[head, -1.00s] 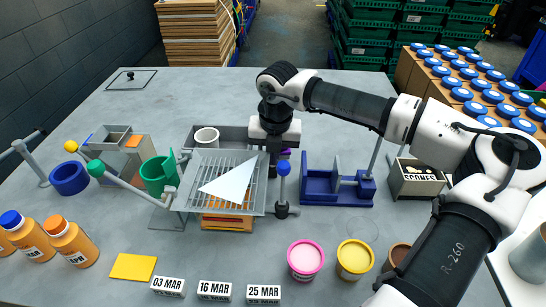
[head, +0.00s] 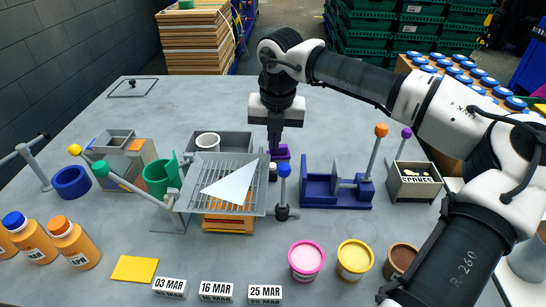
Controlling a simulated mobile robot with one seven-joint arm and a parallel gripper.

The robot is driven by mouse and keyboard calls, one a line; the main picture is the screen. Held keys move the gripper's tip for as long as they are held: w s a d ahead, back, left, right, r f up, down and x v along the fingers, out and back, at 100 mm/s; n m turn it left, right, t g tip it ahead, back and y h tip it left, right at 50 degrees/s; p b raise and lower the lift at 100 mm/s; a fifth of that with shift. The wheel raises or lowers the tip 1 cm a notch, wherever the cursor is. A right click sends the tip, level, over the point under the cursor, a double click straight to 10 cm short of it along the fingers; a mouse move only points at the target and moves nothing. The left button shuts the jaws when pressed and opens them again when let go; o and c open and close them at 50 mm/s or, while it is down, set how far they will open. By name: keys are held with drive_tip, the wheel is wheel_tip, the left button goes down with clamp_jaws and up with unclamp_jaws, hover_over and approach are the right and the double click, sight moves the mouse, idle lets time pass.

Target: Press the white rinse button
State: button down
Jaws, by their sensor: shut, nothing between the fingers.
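I cannot pick out a white rinse button for certain. A white round cup-like piece (head: 207,142) stands in the grey basin (head: 239,137) behind the wire rack (head: 205,172). My gripper (head: 275,150) is shut and empty and points down, to the right of the basin. Its fingertips are close to a small purple block (head: 281,153), which they partly hide. I cannot tell whether they touch it.
A white triangular sheet (head: 231,187) lies on the rack. A blue fixture (head: 336,188) stands further right.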

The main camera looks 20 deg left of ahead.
wheel_tip(320, 180, up, 6)
drive_tip(key=shift+d+b, duration=0.25)
drive_tip(key=shift+b, duration=0.2)
idle(2.6)
